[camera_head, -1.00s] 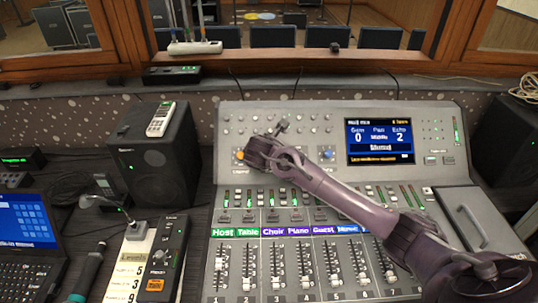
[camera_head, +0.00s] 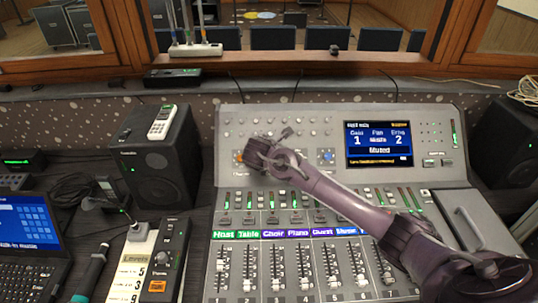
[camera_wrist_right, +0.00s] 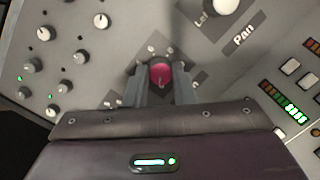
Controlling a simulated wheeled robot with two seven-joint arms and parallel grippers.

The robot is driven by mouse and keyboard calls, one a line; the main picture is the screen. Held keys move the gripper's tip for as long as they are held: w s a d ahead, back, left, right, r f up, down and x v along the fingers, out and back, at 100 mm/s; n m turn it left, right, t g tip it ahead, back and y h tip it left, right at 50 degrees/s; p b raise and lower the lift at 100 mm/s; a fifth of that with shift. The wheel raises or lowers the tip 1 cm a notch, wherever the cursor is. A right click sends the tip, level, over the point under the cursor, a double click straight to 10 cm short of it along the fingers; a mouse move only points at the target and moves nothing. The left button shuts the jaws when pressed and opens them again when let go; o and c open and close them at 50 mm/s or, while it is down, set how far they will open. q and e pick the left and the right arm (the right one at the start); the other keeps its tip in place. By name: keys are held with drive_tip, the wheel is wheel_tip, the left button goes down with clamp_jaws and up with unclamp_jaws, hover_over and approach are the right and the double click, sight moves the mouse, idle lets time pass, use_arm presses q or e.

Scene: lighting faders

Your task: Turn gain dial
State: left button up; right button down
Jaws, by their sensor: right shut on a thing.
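My right gripper (camera_head: 258,152) reaches over the upper left of the mixing console (camera_head: 428,192). In the right wrist view its two fingers (camera_wrist_right: 161,84) close around a red dial (camera_wrist_right: 161,73), one on each side. In the head view the gripper hides most of this dial. The console screen (camera_head: 379,145) shows Gain at 1 and a 2 at its right, with the word "Muted" below. A white knob (camera_wrist_right: 226,5) labelled Pan stands apart from the fingers. My left gripper is not in view.
Fader rows (camera_head: 247,265) run below my arm. A black speaker (camera_head: 160,160) stands left of the console, with a laptop (camera_head: 30,235) farther left.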

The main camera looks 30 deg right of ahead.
drive_tip(key=m+p, duration=0.1)
drive_tip(key=m, duration=0.1)
drive_tip(key=m+p, duration=0.1)
drive_tip(key=m, duration=0.1)
drive_tip(key=shift+r+m+g+p, duration=0.2)
drive_tip(key=shift+m+g+p, duration=0.1)
drive_tip(key=shift+m+g, duration=0.1)
drive_tip(key=m+p, duration=0.2)
drive_tip(key=m, duration=0.2)
drive_tip(key=shift+g+y+p, duration=0.3)
drive_tip(key=shift+y, duration=0.1)
drive_tip(key=m+p, duration=0.2)
drive_tip(key=m, duration=0.2)
drive_tip(key=shift+w+d+m+y, duration=0.1)
drive_tip(key=shift+m+y, duration=0.2)
drive_tip(key=shift+m, duration=0.1)
drive_tip(key=shift+d+m+y+p, duration=0.1)
drive_tip(key=shift+m+y+p, duration=0.3)
drive_tip(key=shift+m+p, duration=1.25)
drive_tip(key=shift+m+b, duration=0.45)
drive_tip(key=shift+m, duration=0.2)
drive_tip(key=c, duration=1.2)
unclamp_jaws()
